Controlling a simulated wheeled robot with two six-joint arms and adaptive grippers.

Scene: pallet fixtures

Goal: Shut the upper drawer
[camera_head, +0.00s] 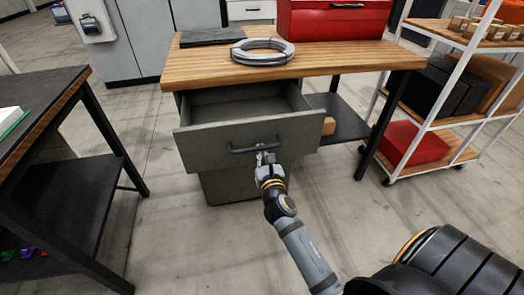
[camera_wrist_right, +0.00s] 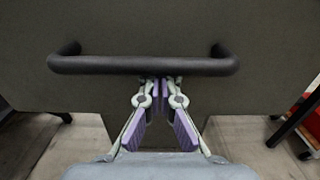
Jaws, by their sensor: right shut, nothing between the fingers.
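The upper drawer (camera_head: 247,142) is a grey-green drawer under a wooden-topped workbench. It stands pulled out, with its empty-looking inside showing from above. Its dark bar handle (camera_head: 256,147) runs across the front and also shows in the right wrist view (camera_wrist_right: 120,65). My right gripper (camera_head: 264,156) is at the middle of the handle, in front of the drawer face. In the right wrist view the gripper's purple-padded fingers (camera_wrist_right: 167,88) are closed together, with their tips just below the bar. Whether they touch the handle or drawer face I cannot tell. My left gripper is not in view.
The workbench top (camera_head: 195,62) carries a coiled grey hose (camera_head: 262,52) and a red toolbox (camera_head: 333,22). A dark table (camera_head: 60,190) stands at the left. A white-framed shelf cart (camera_head: 440,125) stands at the right. Bare floor lies in front of the drawer.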

